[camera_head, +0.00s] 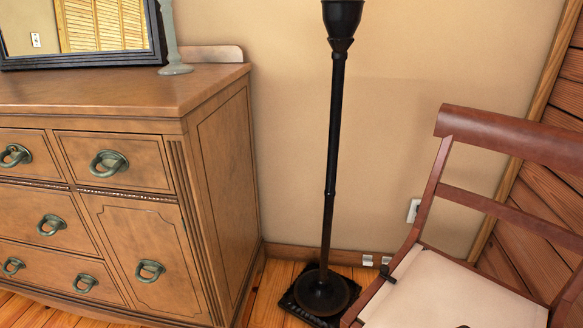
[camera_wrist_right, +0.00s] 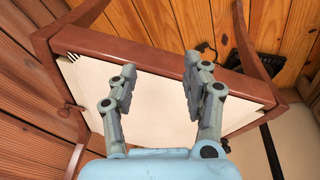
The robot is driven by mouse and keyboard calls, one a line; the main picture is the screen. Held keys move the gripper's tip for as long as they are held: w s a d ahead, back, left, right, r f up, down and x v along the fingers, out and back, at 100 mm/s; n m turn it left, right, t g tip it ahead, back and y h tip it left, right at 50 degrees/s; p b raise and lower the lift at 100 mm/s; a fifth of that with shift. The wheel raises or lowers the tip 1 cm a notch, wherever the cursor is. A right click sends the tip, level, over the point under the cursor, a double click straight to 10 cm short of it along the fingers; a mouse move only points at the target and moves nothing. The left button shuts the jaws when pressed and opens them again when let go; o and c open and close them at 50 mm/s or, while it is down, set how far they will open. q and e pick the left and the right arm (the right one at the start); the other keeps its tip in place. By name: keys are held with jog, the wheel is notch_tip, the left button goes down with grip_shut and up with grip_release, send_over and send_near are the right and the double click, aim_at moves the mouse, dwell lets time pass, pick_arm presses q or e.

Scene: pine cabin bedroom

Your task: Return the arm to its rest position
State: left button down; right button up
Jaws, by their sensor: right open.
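My right gripper (camera_wrist_right: 160,68) shows in the right wrist view with its two grey fingers spread apart and nothing between them. Behind the fingers is the wooden chair with its pale seat (camera_wrist_right: 88,88). In the head view the same kind of reddish-brown chair (camera_head: 510,138) stands at the right, its pale seat (camera_head: 440,290) cut by the bottom edge. A small dark bit shows at the bottom edge over the seat; I cannot tell what it is. My left gripper is not in view.
A wooden dresser (camera_head: 222,150) with a dark-framed mirror (camera_head: 157,30) and a green candlestick-like stand (camera_head: 172,45) fills the left. A black floor lamp (camera_head: 334,130) stands between dresser and chair. Plank walls (camera_wrist_right: 28,120) lie close around the chair in the right wrist view.

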jog(key=s+f+n, duration=0.2)
jog(key=s+f, duration=0.3)
jog(key=s, duration=0.6)
jog(key=s+d+f+n+y, duration=0.1)
jog(key=s+f, duration=0.4)
jog(key=s, duration=0.5)
jog(key=s+f+n, duration=0.3)
jog(key=s+f, duration=0.2)
jog(key=s, duration=0.6)
jog(key=shift+s+d+f+n+g+y+p, duration=0.25)
jog(key=shift+s+d+n+g+y+p, duration=0.1)
jog(key=shift+p, duration=0.1)
